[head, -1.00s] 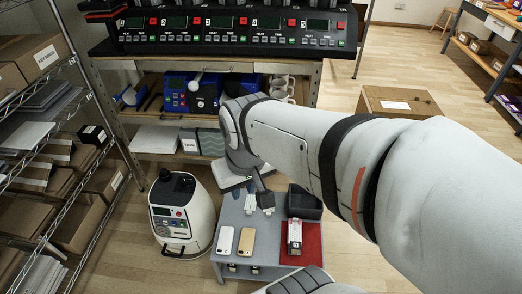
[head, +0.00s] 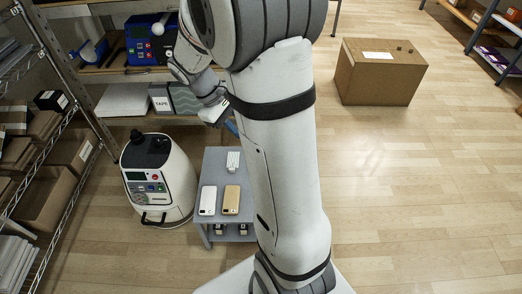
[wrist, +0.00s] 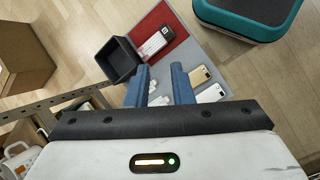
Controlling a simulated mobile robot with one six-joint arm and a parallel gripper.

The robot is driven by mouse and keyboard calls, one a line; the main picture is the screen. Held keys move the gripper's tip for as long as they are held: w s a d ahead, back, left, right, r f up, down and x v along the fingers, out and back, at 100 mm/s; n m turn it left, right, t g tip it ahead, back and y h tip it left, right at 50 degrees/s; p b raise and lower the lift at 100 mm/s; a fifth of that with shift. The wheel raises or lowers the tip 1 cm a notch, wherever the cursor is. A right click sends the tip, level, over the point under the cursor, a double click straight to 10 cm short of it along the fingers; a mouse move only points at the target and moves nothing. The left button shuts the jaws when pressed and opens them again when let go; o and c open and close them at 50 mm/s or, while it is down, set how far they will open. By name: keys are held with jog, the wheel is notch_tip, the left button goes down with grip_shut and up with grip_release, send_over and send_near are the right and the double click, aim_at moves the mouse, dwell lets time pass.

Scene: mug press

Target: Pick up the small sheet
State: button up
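My gripper (head: 228,122) hangs near the back edge of the low grey table (head: 215,165) in the head view. In the wrist view its two blue fingers (wrist: 160,72) are apart with nothing held between them, so it is open. Small white pieces (head: 233,161) lie on the table; in the wrist view they (wrist: 160,101) show between and behind the fingers. I cannot tell whether any of them is the small sheet. A white phone (head: 208,200) and a gold phone (head: 231,199) lie in front of them.
In the wrist view a black open bin (wrist: 118,62) and a red mat (wrist: 180,30) with a white box (wrist: 153,43) share the table. A white rounded machine (head: 158,182) stands left of it. A cardboard box (head: 380,75) sits on the open floor at right.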

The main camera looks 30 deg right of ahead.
jog(key=w+d+f+n+g+h+b, duration=0.1)
jog(key=w+d+f+n+h+b, duration=0.1)
jog(key=f, duration=1.1)
jog(key=w+d+f+n+g+h+b, duration=0.2)
jog(key=w+d+f+b, duration=0.2)
jog(key=f, duration=0.9)
jog(key=w+d+f+n+g+h+b, duration=0.1)
jog(key=w+d+f+n+h+b, duration=0.2)
jog(key=d+f+b, duration=0.5)
jog(key=shift+w+f+b, duration=0.2)
jog(key=shift+f+b, duration=0.1)
jog(key=shift+f, duration=0.65)
jog(key=shift+w+f+b, duration=0.2)
jog(key=shift+f+b, duration=0.1)
jog(key=shift+f, duration=0.7)
jog(key=shift+w+f+b, duration=0.2)
jog(key=shift+f+b, duration=0.1)
jog(key=shift+f, duration=0.65)
jog(key=shift+d+f, duration=0.25)
jog(key=b+x, duration=0.3)
jog(key=x, duration=0.4)
jog(key=shift+s+d+f, duration=0.15)
jog(key=shift+s, duration=0.05)
jog(key=shift+c, duration=0.4)
grip_shut()
